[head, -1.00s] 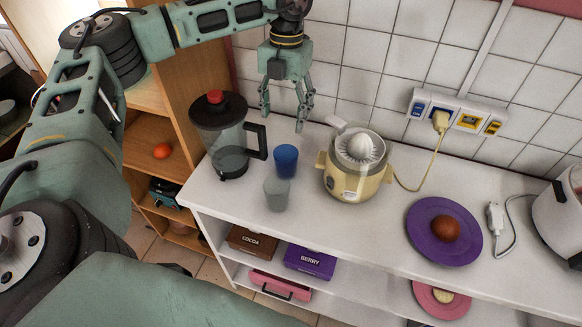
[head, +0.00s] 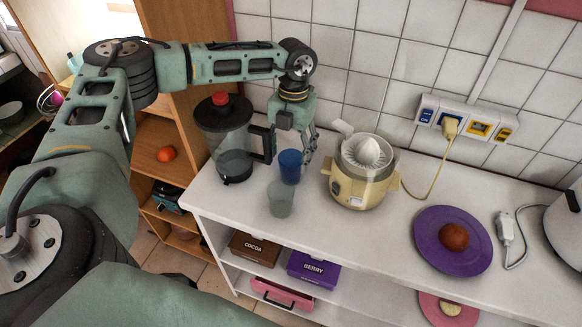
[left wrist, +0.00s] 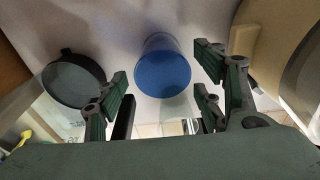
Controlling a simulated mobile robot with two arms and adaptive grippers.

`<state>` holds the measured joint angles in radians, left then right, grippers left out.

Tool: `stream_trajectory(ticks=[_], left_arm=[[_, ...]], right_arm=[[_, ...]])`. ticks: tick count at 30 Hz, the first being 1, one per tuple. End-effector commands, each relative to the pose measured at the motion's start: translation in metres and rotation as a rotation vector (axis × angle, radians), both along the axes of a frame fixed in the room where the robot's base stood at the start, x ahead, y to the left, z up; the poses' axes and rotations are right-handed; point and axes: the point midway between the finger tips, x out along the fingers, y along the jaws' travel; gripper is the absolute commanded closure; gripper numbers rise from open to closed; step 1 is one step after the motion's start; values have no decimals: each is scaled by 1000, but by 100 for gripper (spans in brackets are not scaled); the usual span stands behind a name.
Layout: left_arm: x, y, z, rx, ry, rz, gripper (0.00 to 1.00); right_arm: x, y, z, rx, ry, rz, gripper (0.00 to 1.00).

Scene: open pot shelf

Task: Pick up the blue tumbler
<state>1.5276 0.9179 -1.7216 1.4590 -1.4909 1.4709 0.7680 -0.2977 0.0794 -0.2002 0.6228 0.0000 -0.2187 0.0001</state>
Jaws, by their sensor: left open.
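The blue tumbler (head: 289,167) stands upright on the white counter, between the blender and the juicer. In the left wrist view the blue tumbler (left wrist: 163,68) shows ahead of my fingers, roughly midway between them. My left gripper (head: 296,148) is open and empty, pointing down just behind the blue tumbler, its fingertips partly hidden by it. In the left wrist view the open fingers of my left gripper (left wrist: 163,85) stand on either side, and I cannot tell whether they touch the tumbler. My right gripper is not in view.
A clear tumbler (head: 281,199) stands just in front of the blue one. A blender (head: 233,150) with a black handle is close on the left. A cream juicer (head: 358,188) is on the right. A purple plate (head: 432,225) lies farther right. The tiled wall (head: 385,50) is behind.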

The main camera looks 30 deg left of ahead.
Motion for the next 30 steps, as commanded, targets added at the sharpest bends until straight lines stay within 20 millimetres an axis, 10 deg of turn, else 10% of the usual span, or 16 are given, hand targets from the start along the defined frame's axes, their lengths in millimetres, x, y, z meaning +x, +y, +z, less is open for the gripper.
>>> stream_trajectory(ticks=[9, 30], left_arm=[[-1, 0, -7, 0, -2, 0, 39], [-1, 0, -6, 0, -1, 0, 100]], right_arm=[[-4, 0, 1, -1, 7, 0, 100], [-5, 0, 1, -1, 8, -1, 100]])
